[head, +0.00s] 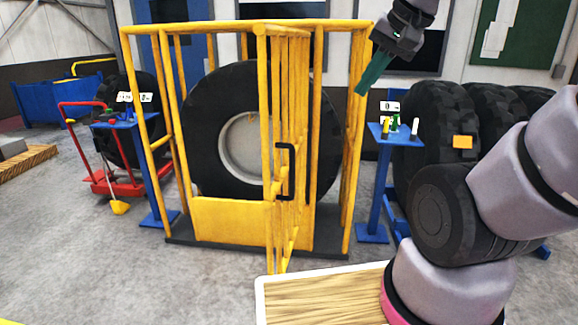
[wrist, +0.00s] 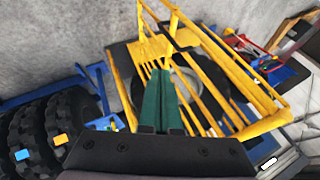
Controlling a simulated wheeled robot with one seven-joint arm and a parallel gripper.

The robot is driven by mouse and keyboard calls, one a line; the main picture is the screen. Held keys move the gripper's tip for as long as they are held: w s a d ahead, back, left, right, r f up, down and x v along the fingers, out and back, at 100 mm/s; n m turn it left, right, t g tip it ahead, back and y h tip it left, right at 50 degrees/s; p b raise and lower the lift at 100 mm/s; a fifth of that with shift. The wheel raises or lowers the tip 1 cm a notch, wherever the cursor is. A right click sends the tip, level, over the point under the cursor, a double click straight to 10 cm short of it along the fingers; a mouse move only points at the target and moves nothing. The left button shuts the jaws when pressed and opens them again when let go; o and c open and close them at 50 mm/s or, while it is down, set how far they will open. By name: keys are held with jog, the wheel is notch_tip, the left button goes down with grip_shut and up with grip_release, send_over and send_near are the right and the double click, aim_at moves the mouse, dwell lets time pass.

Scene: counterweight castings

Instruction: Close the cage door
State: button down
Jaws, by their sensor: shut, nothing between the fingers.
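The yellow barred cage (head: 357,150) stands ahead in the head view with a large black tyre (head: 215,125) inside. Its door (head: 267,215) stands open, swung out toward me and seen nearly edge-on, with a black handle (head: 291,172) at mid height. My gripper (head: 362,91) is shut and empty, its green fingers pointing down near the cage's upper right corner, apart from the handle. In the wrist view the shut fingers (wrist: 160,74) overlap the cage bars (wrist: 235,70); I cannot tell there whether they touch.
A blue stand (head: 377,190) with small items is right of the cage, beside several tyres (head: 435,125). A red trolley (head: 100,186) and another blue stand (head: 155,180) are on the left. A wood-topped surface (head: 320,298) lies in front. Floor at front left is clear.

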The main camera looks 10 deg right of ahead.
jog(key=w+a+f+m+g+y, duration=0.3)
jog(key=w+a+f+m+y, duration=0.1)
jog(key=w+f+m, duration=0.6)
jog(key=m+y, duration=0.2)
jog(key=m, duration=0.5)
send_near(274, 181)
jog(key=x, duration=0.5)
jog(key=shift+s+f, duration=0.15)
jog(key=shift+f, duration=0.15)
jog(key=shift+a, duration=0.35)
